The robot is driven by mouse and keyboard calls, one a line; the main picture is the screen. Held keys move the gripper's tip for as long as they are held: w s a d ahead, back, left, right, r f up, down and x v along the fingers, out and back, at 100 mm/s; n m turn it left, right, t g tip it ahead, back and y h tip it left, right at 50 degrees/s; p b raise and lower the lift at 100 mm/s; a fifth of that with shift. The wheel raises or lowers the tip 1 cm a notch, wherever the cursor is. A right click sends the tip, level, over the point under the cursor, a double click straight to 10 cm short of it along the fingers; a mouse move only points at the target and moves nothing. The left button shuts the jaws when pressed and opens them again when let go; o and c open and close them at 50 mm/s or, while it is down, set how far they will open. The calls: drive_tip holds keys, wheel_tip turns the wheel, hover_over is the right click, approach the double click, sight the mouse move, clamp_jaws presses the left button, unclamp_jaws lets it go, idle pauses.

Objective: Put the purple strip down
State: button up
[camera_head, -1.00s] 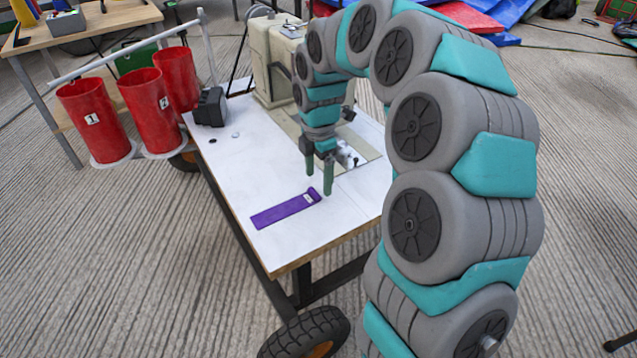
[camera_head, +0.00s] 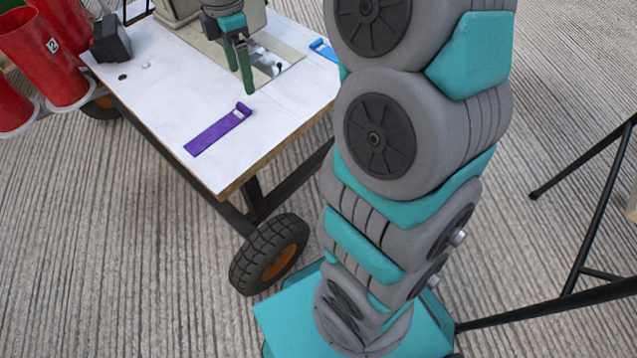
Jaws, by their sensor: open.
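The purple strip (camera_head: 217,131) lies flat on the white table top (camera_head: 180,108), near its front edge. It runs diagonally, with a thicker end with a small pale label at its upper right. My gripper (camera_head: 240,80) points down with its two green fingers apart and nothing between them. It is just behind the strip's upper right end and seems to be above the table, apart from the strip. The exact height of the fingertips is hard to tell.
A beige sewing machine (camera_head: 185,10) stands behind my gripper. A blue strip (camera_head: 323,50) lies at the table's right, partly behind my arm. The front left of the table is clear.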

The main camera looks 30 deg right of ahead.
drive_tip(key=s+f+m, duration=0.3)
drive_tip(key=s+m, duration=0.6)
drive_tip(key=s, duration=0.5)
drive_tip(key=s+d+f+m+g, duration=0.1)
drive_tip(key=s+f+m, duration=0.2)
drive_tip(key=s+m, duration=0.6)
drive_tip(key=s, duration=0.6)
drive_tip(key=shift+s+g, duration=0.2)
drive_tip(key=shift+g, duration=0.1)
drive_tip(key=shift+c, duration=0.4)
